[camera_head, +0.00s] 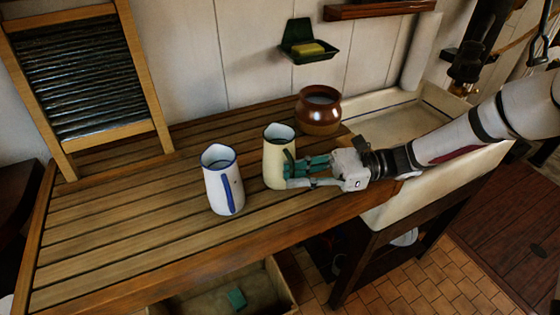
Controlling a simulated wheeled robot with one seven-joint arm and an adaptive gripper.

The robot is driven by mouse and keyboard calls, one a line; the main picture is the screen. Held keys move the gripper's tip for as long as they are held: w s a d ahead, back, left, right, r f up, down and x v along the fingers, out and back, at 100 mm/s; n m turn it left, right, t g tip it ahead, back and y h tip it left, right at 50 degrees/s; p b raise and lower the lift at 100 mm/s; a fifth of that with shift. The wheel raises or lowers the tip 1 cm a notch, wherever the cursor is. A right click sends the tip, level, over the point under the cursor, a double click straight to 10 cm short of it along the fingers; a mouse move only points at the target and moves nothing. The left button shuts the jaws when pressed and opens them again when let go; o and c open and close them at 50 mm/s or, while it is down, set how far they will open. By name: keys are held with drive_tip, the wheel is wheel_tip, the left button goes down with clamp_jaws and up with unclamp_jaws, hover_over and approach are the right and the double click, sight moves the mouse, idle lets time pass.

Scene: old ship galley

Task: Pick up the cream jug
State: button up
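The cream jug (274,162) stands upright on the slatted wooden counter, with a dark rim and a dark handle on its right side. My gripper (291,176) reaches in from the right at the jug's handle side, low on the body. Its green fingers overlap the jug's right edge and hide part of the handle. Whether the fingers are closed on the handle or only beside it cannot be told from this view.
A white jug with a blue handle (219,182) stands close to the left of the cream jug. A brown glazed pot (318,112) stands behind it to the right. A washboard (86,85) leans at the back left. A pale sink (386,127) lies under my arm. The counter's left part is clear.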

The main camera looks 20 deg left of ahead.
drive_tip(key=shift+c, duration=0.4)
clamp_jaws()
drive_tip(key=shift+r, duration=0.1)
drive_tip(key=s+d+r, duration=0.2)
drive_tip(key=s, duration=0.5)
drive_tip(key=s+d+r, duration=0.2)
drive_tip(key=s+d, duration=0.1)
drive_tip(key=s, duration=0.4)
drive_tip(key=shift+s+d+r, duration=0.25)
drive_tip(key=shift+s+r, duration=0.15)
idle(1.3)
